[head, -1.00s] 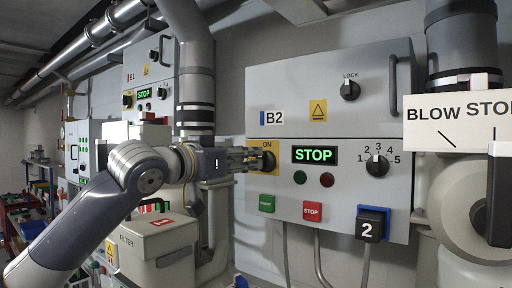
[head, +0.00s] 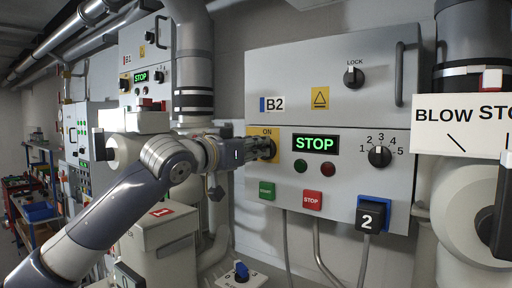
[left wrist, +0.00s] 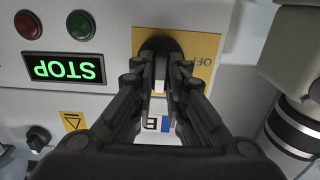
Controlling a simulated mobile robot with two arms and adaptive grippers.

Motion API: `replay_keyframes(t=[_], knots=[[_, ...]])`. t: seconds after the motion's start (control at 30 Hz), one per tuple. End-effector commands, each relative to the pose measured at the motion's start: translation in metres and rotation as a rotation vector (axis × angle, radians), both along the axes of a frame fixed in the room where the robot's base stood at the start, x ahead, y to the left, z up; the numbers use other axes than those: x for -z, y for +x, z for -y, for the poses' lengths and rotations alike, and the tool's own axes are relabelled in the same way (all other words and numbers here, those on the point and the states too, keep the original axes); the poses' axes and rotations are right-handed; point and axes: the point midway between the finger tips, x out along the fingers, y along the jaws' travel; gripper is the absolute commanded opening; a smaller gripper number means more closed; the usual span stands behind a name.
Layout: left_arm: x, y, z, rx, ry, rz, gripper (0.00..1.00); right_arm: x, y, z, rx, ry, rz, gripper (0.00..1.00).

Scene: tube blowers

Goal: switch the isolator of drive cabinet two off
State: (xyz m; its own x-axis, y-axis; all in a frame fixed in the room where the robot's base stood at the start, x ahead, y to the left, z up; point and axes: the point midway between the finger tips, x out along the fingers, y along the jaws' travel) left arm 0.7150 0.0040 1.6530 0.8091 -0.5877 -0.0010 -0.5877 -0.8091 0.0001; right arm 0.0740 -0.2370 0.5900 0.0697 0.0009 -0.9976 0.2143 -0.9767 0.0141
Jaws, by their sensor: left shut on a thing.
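The B2 cabinet (head: 390,75) carries a black isolator knob (head: 272,148) on a yellow plate marked ON at its top in the head view. My left gripper (head: 262,149) reaches it from the left and is shut on the knob's handle. The fingers hide part of the plate. The display (head: 315,144) reads STOP in green.
Below the display are green (head: 267,189) and red (head: 312,200) push-buttons. A black block marked 2 (head: 369,216) projects at lower right. A vertical pipe (head: 194,65) stands behind my left arm.

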Motion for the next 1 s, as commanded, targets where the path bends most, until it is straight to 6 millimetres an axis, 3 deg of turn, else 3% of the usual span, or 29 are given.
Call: replay_keyframes(t=[0.43, 1.0], knots=[[0.001, 0.001, -0.001, 0.001, -0.094, -0.067, 0.0, 0.002, 0.019, -0.005, 0.001, 0.008, 0.03, 0.0], [0.002, 0.003, -0.005, 0.001, -0.507, -0.367, 0.0, 0.013, 0.013, -0.003, 0.002, 0.005, 0.021, 0.0]])
